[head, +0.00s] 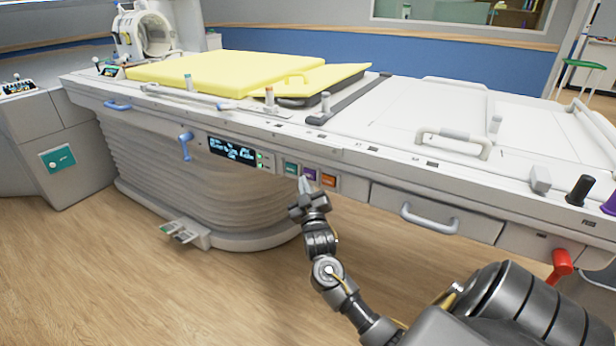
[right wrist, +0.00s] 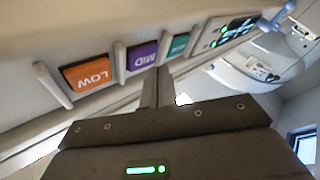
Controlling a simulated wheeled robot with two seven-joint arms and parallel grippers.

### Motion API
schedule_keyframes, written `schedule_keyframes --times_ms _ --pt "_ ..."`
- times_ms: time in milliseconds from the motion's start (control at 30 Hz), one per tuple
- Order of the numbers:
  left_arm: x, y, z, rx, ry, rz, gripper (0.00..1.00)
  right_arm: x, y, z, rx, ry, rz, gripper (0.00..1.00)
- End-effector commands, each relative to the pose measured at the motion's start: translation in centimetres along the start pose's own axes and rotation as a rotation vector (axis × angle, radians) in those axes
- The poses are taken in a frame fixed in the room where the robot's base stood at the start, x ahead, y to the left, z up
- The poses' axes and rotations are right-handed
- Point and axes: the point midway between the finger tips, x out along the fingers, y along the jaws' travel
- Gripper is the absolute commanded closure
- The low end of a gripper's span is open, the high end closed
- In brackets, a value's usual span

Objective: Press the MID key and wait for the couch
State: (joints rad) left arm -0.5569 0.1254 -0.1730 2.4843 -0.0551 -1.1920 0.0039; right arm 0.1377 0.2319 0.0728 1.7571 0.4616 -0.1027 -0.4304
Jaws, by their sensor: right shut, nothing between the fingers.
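The purple MID key (head: 309,174) is on the front side of the couch (head: 400,110), between a teal key (head: 291,168) and an orange key (head: 329,181). My right gripper (head: 303,185) is shut and empty, with its tips just below the keys. In the right wrist view the MID key (right wrist: 142,54) shows upside down, beside the LOW key (right wrist: 88,74), and the shut fingers (right wrist: 158,82) point near the gap between MID and teal. I cannot tell whether they touch. My left gripper is not in view.
A lit display (head: 231,150) sits left of the keys. Thin raised ribs separate the keys. A blue lever (head: 185,145), a drawer handle (head: 428,218) and a red lever (head: 560,266) stick out from the front. A yellow pad (head: 225,72) lies on top. The floor in front is clear.

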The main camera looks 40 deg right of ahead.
Motion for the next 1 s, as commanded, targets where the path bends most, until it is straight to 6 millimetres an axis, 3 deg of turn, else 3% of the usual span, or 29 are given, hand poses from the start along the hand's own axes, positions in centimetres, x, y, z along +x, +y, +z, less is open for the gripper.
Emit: schedule_keyframes --times_ms 1000 --pt "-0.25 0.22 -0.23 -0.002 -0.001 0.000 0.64 0.64 0.43 0.43 0.000 0.000 0.000 1.00"
